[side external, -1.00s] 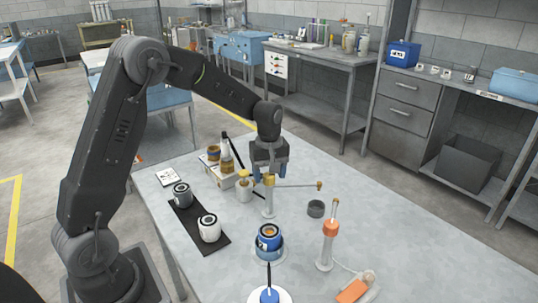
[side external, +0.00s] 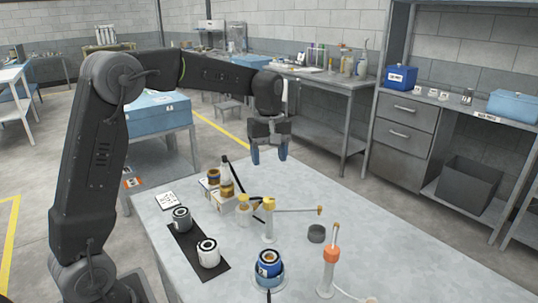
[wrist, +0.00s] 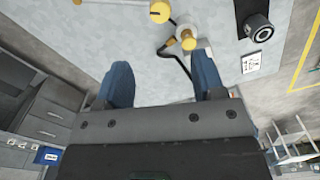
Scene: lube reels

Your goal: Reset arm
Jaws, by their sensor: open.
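My gripper (side external: 269,153) is open and empty, high above the far part of the grey bench in the side view, fingers pointing down. In the wrist view its two blue fingers (wrist: 162,75) stand wide apart with nothing held between them. A blue reel (side external: 269,264) sits in a round holder near the front of the bench. A dark grey reel (side external: 181,219) and a white reel (side external: 208,253) stand on a black mat (side external: 186,240) at the left.
A yellow-topped post with a side arm (side external: 269,218) stands mid-bench, below my gripper. Amber bottles (side external: 226,184) and a white card (side external: 171,200) are at the back left. A dark ring (side external: 316,233) and an orange-collared stand (side external: 329,266) are at the right. The air around my gripper is clear.

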